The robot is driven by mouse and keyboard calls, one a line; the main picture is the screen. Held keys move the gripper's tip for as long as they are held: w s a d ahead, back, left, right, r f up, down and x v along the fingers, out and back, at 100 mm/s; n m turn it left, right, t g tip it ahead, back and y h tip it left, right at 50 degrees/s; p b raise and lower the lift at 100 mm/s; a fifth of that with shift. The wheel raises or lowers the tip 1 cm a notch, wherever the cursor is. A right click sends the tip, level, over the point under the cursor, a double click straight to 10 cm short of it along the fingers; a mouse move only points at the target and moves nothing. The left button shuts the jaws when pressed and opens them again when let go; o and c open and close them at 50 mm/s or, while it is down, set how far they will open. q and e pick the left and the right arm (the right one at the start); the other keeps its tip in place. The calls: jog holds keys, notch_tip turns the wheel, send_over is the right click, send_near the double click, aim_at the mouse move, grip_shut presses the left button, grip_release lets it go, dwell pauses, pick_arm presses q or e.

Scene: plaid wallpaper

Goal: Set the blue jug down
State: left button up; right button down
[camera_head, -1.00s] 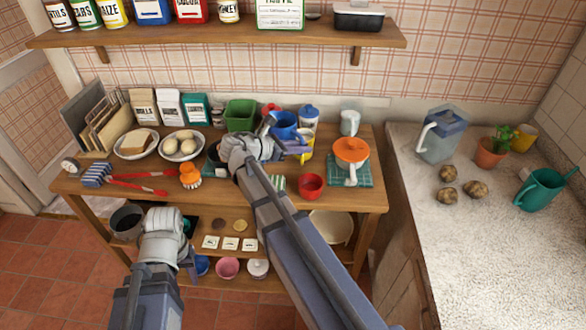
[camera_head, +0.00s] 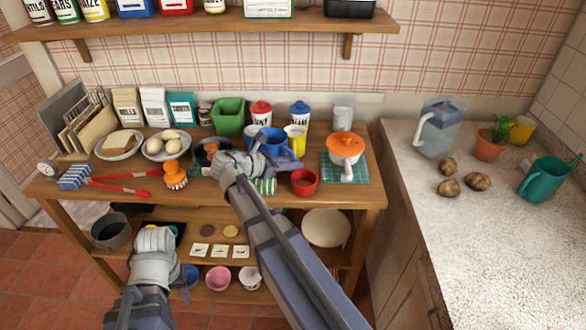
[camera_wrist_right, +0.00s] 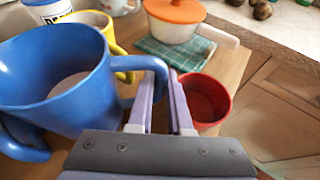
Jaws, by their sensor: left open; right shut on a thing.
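The blue jug (camera_head: 272,139) is over the back middle of the wooden table, in front of a yellow mug (camera_head: 296,139). My right gripper (camera_head: 268,160) is shut on its handle. The right wrist view shows the jug (camera_wrist_right: 55,80) large and upright at left, with the handle between the fingers (camera_wrist_right: 160,105). The jug's base is hidden, so I cannot tell whether it touches the table. My left gripper (camera_head: 165,243) is open and empty, low in front of the table.
A red mug (camera_head: 304,182) stands close right of the right gripper. An orange-lidded pot (camera_head: 345,148) sits on a green cloth (camera_head: 331,173). Red-lidded (camera_head: 261,112) and blue-lidded (camera_head: 299,113) canisters and a green bin (camera_head: 228,117) stand behind.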

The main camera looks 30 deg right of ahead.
jog(key=c, duration=1.3)
grip_release()
jog(key=shift+f, duration=0.1)
jog(key=shift+o, duration=0.9)
